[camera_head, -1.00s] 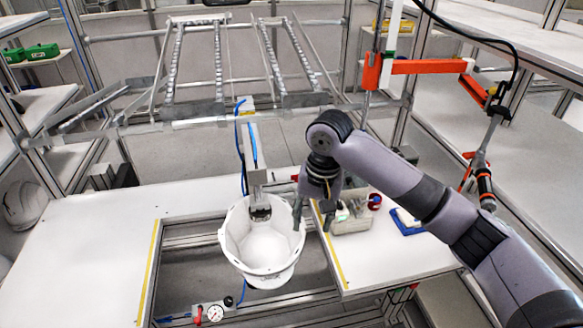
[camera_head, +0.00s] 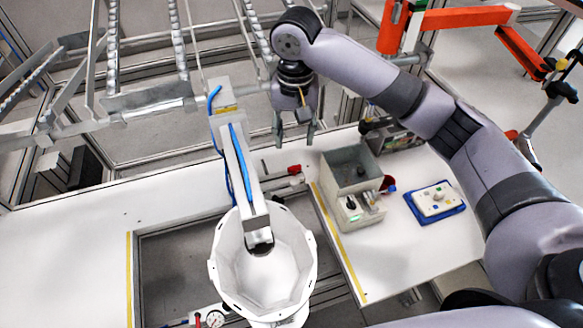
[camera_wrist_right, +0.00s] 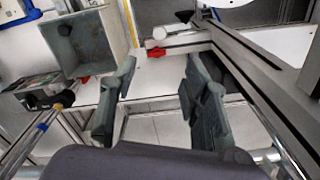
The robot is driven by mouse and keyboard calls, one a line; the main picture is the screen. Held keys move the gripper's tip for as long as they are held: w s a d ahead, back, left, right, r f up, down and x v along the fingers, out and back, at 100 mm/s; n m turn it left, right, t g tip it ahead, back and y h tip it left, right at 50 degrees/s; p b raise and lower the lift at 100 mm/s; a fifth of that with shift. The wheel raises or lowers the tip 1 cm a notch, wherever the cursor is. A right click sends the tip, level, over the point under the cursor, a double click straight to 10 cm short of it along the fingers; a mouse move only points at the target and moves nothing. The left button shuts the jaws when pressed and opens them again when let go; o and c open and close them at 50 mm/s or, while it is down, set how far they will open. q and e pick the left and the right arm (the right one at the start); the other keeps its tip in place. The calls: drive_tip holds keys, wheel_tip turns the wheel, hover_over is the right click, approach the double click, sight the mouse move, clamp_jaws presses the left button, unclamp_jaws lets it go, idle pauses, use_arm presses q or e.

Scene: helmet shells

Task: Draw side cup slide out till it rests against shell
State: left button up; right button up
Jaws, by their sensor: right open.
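The white helmet shell (camera_head: 226,272) sits open side up in the table cut-out, under a metal column (camera_head: 238,165) whose dark end reaches inside it. To its upper right, a small slide unit with a red part (camera_head: 294,169) and a pale cylinder (camera_head: 297,181) lies at the cut-out's edge; I take it as the side cup slide. In the right wrist view the red part (camera_wrist_right: 77,80) and cylinder (camera_wrist_right: 157,50) lie beyond the fingers. My right gripper (camera_head: 295,140) is open and empty, pointing down near the table's far edge, apart from the slide. My left gripper is not in view.
A grey box (camera_head: 352,168) with a small control panel stands right of the slide. A blue tray (camera_head: 435,202) lies farther right. Blue hoses run along the column. The table's left part (camera_head: 65,245) is clear.

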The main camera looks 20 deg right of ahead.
wheel_tip(320, 180, down, 5)
drive_tip(key=p, duration=0.3)
hover_over(294, 181)
wheel_tip(294, 181, down, 7)
drive_tip(key=shift+d+f, duration=0.1)
drive_tip(key=shift+f, duration=0.1)
wheel_tip(294, 181, down, 2)
drive_tip(key=shift+f, duration=0.9)
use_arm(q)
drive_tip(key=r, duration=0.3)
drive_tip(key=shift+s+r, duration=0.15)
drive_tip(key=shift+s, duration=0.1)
use_arm(e)
drive_tip(key=shift+c, duration=0.4)
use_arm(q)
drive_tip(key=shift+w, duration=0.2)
use_arm(e)
clamp_jaws()
